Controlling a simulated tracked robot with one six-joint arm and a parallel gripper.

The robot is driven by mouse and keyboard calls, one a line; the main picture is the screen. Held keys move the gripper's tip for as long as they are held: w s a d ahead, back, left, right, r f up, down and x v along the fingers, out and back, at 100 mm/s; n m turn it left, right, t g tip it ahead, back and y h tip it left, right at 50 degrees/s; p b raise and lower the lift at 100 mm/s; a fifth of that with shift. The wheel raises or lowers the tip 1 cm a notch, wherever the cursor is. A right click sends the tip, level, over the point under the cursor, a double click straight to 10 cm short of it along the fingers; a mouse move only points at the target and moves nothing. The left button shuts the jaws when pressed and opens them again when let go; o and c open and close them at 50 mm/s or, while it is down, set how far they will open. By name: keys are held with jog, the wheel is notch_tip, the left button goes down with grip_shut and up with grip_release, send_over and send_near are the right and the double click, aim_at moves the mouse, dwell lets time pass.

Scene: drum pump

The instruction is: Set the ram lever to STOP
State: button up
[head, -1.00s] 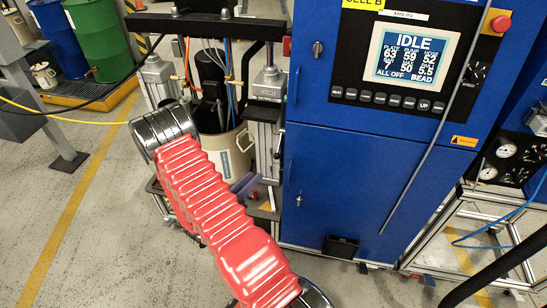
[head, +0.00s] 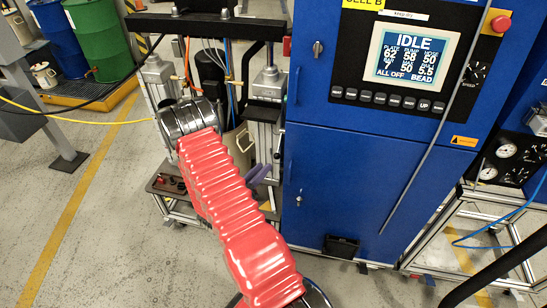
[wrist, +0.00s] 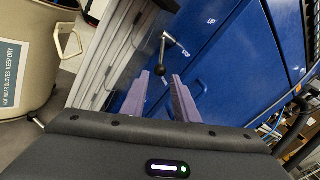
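The ram lever (wrist: 163,52) shows in the wrist view as a thin metal rod with a black ball knob, mounted at the edge of the blue cabinet. Its knob lies in line with the gap between my fingertips; I cannot tell whether it is between them or just beyond. My gripper (wrist: 160,76) has two purple fingers, apart, with no contact seen. In the head view my gripper (head: 258,173) is beside the cabinet's left side, mostly behind my red-sleeved arm, and I cannot make out the lever there. A white "UP" label (wrist: 211,21) is on the cabinet; other markings are too small to read.
The blue cabinet (head: 345,190) stands close to the right of my gripper. A beige drum (wrist: 28,55) with a wire handle is on the left in the wrist view. The cabinet screen (head: 414,56) reads IDLE. Open floor (head: 110,235) lies to the left.

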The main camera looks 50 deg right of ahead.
jog(key=d, duration=0.8)
jog(key=shift+w, duration=0.15)
jog(key=shift+c, duration=0.7)
grip_shut()
jog(key=shift+w, duration=0.15)
